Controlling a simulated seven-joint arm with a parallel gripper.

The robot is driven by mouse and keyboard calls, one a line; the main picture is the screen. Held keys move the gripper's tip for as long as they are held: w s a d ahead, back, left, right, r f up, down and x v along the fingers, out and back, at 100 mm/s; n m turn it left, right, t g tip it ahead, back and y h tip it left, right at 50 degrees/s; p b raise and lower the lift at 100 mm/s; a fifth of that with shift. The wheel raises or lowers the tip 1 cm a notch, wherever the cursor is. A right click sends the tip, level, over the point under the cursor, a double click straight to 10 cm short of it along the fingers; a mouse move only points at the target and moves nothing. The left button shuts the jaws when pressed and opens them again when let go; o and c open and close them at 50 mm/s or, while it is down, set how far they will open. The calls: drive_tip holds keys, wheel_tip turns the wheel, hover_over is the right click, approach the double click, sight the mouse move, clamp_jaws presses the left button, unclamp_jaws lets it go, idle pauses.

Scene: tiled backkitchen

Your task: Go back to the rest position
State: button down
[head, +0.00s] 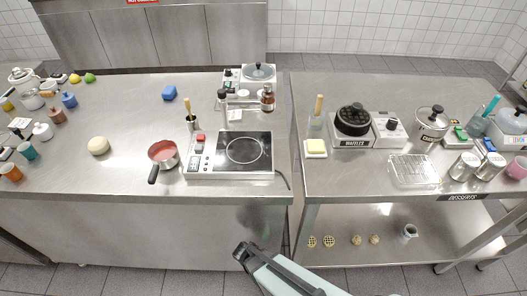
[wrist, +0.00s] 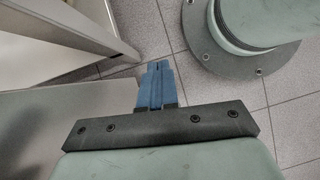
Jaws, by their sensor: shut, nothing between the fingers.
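My gripper (wrist: 156,68) shows in the wrist view with its two blue fingers together and nothing between them. It hangs over the tiled floor, beside a metal panel and a shelf edge. In the head view my arm comes up from the bottom edge, and its dark end (head: 243,250) is in front of the left counter, below the counter top's front edge. The fingertips are not clear in the head view. The arm's end is apart from everything on the counters.
A red saucepan (head: 163,155) and a hot plate (head: 231,154) stand on the left counter (head: 130,115). A waffle maker (head: 353,121) and a wire rack (head: 412,170) are on the right counter. Several waffles lie on the lower shelf (head: 340,222). A narrow gap separates the counters.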

drive_tip(key=s+d+m+g+y, duration=0.2)
drive_tip(key=s+d+m, duration=0.3)
drive_tip(key=m, duration=0.3)
drive_tip(key=s+d+r+m+g+y, duration=0.1)
drive_tip(key=s+d+m+g+y, duration=0.2)
drive_tip(key=d+m, duration=0.5)
drive_tip(key=shift+s+r+m+g+y, duration=0.2)
drive_tip(key=shift+s+m+g+y, duration=0.1)
drive_tip(key=shift+s+y, duration=0.5)
drive_tip(key=shift+s, duration=0.1)
idle(1.4)
